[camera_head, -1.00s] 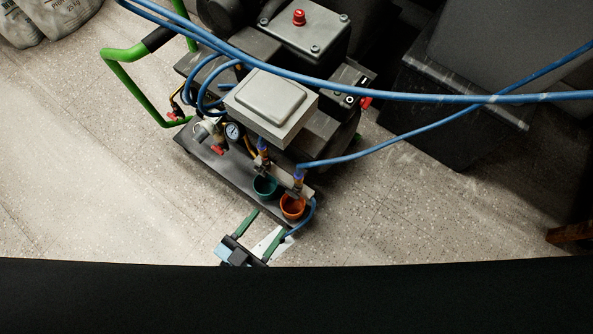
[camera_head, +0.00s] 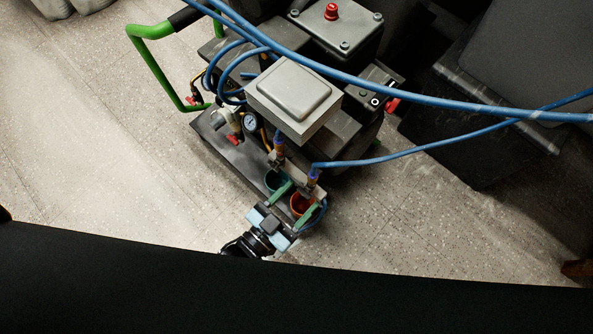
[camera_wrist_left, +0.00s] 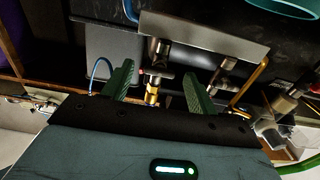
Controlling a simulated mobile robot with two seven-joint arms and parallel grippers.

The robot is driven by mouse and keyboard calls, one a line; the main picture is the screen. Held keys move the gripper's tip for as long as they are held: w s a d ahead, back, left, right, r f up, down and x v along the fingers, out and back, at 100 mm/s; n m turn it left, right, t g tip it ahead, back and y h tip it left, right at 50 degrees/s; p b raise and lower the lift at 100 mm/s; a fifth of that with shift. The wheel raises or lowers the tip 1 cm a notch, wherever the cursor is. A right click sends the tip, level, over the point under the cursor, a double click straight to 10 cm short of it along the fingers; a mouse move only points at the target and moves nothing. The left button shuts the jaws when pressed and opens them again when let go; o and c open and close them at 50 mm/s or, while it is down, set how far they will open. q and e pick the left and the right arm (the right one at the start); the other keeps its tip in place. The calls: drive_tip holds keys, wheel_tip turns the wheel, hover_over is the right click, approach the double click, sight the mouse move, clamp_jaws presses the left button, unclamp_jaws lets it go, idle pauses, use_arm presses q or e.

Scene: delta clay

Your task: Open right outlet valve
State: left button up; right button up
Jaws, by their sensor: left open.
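The machine's front has two outlet fittings with blue hoses: the left outlet (camera_head: 278,146) and the right outlet (camera_head: 313,178). The right outlet's valve handle cannot be made out in the head view. My right gripper is not seen.
A pressure gauge (camera_head: 250,122) and red handle (camera_head: 232,140) are to the left. A blue hose (camera_head: 420,147) crosses to the right. Floor in front is clear.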

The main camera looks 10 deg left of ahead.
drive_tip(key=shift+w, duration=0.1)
use_arm(q)
drive_tip(key=c, duration=1)
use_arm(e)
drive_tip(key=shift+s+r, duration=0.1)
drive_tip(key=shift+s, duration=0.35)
